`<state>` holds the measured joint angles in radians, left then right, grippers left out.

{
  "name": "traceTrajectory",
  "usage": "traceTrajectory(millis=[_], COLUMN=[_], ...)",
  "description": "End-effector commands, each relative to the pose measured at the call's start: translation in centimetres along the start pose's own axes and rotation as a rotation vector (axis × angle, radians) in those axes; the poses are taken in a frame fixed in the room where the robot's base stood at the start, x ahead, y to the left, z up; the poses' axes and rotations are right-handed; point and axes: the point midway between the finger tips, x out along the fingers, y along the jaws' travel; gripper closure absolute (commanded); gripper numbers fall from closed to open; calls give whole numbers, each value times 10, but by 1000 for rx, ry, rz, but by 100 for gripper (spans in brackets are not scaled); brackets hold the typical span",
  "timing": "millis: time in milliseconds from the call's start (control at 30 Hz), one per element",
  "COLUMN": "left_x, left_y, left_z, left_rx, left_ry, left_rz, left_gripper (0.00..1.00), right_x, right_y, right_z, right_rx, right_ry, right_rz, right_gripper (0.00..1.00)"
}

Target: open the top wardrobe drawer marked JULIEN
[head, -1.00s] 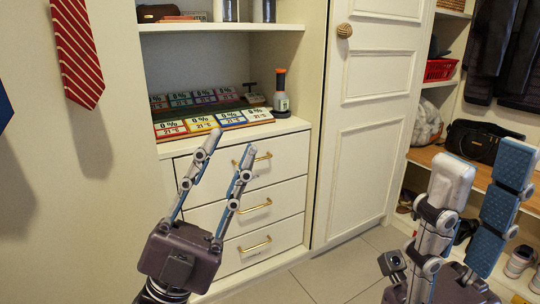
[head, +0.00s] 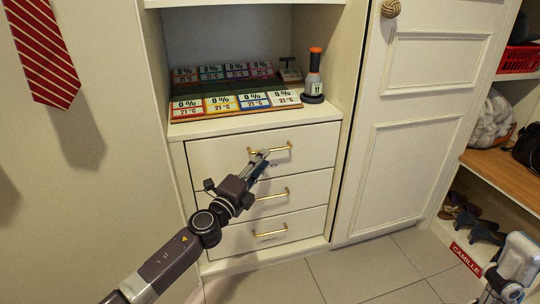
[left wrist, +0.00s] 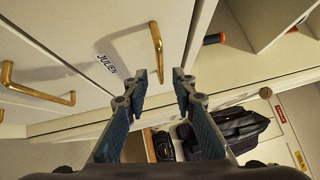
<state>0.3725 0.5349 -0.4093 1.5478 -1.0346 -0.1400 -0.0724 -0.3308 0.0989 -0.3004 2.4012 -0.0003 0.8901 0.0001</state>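The top drawer (head: 215,152) is the uppermost of three white drawers and looks shut. Its brass bar handle (head: 283,148) is visible beyond my left gripper (head: 263,157). In the left wrist view, the JULIEN label (left wrist: 107,64) is on the drawer front beside the brass handle (left wrist: 156,45). My left gripper (left wrist: 160,76) is open there, with the handle's near end in line with the gap between its fingertips. I cannot tell whether they touch it. My right gripper (head: 515,265) shows only partly at the lower right edge, far from the drawers.
The middle handle (head: 271,194) and bottom handle (head: 270,233) lie below. A tall white door (head: 410,170) is to the right. The tiled floor (head: 345,272) in front is clear.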

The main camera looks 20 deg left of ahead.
Motion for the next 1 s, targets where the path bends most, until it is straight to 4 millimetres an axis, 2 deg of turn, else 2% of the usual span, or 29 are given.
traceTrajectory(millis=[100,300,633,867,1000], left_x=[17,33,36,36,36], left_y=[0,0,0,0,0], left_z=[0,-1,-1,-1,-1], left_rx=[-1,-2,-3,-3,-3], left_ry=[0,1,2,2,2], left_rz=[-2,-1,0,-1,0], left_gripper=[76,76,76,100,100], right_x=[-1,2,6,6,6], right_y=[0,-1,-1,0,0], right_z=[1,2,0,0,0], right_rx=[-1,-2,-3,-3,-3], right_ry=[7,15,30,31,30], right_rz=[-3,-10,-12,-11,-10], right_gripper=[60,60,60,60,60])
